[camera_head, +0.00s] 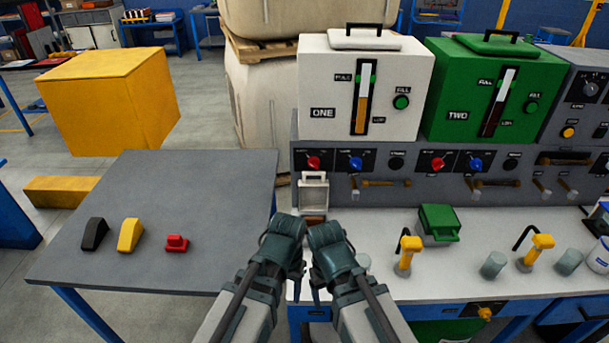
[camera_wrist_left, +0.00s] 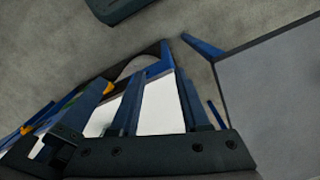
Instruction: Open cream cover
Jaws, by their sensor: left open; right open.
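A cream cover (camera_head: 314,192) with a handle at its top stands upright against the grey panel, at the left end of the white worktop. A small brown patch shows just below it. My left gripper (camera_head: 283,243) is in front of it, slightly left and apart from it. My right gripper (camera_head: 334,252) is close beside the left one, in front and slightly right of the cover. Both are open and appear empty. In the left wrist view the left gripper's fingers (camera_wrist_left: 158,80) are spread, with white surface between them; the cover does not show there.
A green cover (camera_head: 438,224) and yellow-topped dispensers (camera_head: 408,250) stand on the worktop (camera_head: 375,225) to the right. Cream tank ONE (camera_head: 330,85) and green tank TWO (camera_head: 460,85) sit above. A grey table (camera_head: 190,190) at left holds black, yellow and red pieces.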

